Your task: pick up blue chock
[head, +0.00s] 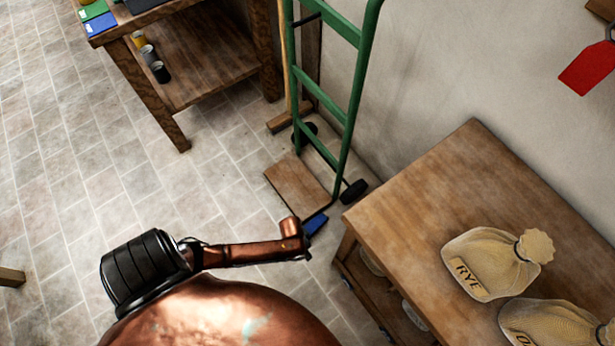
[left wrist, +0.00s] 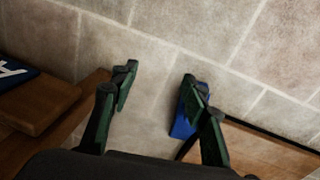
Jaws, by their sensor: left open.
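The blue chock (head: 316,224) lies on the tiled floor by the front edge of the green hand truck's wooden base, partly hidden by a copper-coloured arm link in the head view. In the left wrist view the chock (left wrist: 183,126) shows beside and partly behind the right-hand finger. My left gripper (left wrist: 159,73) is open, with bare floor visible between its dark green fingers. The chock is not centred between them; I cannot tell the height gap. My right gripper is in neither view.
The green hand truck (head: 354,97) leans at the wall, its wooden base (head: 297,187) by the chock. A wooden table (head: 440,190) with a RYE sack (head: 490,262) stands close at right. A workbench (head: 150,100) is at back left. Open floor lies left.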

